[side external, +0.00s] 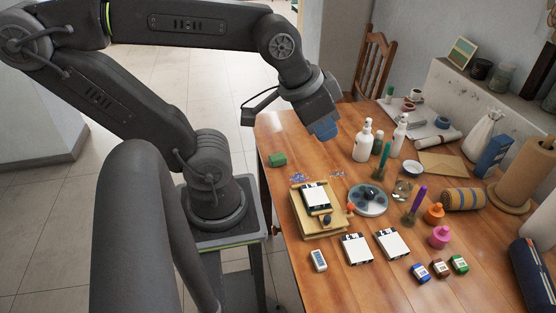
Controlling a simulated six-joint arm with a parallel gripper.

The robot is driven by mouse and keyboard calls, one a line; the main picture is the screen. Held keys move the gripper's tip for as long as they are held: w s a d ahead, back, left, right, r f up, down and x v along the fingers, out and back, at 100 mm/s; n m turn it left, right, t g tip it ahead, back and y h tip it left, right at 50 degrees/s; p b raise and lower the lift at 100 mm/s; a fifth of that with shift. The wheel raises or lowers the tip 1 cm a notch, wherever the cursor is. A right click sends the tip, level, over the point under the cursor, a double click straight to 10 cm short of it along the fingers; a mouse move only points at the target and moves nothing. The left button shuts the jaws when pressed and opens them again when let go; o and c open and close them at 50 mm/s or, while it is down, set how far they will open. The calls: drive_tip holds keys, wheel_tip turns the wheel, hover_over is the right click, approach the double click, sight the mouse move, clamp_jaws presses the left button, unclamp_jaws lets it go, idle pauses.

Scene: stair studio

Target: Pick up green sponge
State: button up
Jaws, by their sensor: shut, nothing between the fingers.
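A small green block, which looks like the green sponge (277,159), lies on the wooden table (335,268) near its left edge. My gripper (324,131) is shut and empty. It hangs above the table's far left part, to the right of the sponge and higher in the picture, apart from it. Its fingers look blue and point down; their tips are small in this view. Nothing covers the sponge.
Two white pump bottles (363,141) stand right of my gripper. Bare wood surrounds the sponge.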

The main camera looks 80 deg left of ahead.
drive_tip(key=o, duration=1.6)
drive_tip(key=shift+o, duration=0.2)
drive_tip(key=m+g+y, duration=0.4)
drive_tip(key=m+g, duration=0.2)
drive_tip(key=m, duration=1.1)
hover_over(278, 157)
drive_tip(key=d, duration=0.3)
wheel_tip(278, 157, down, 28)
drive_tip(key=shift+w+a+r, duration=0.1)
drive_tip(key=shift+a+r, duration=0.05)
drive_tip(key=shift+r, duration=0.1)
drive_tip(key=shift+y, duration=0.3)
drive_tip(key=shift+x, duration=3)
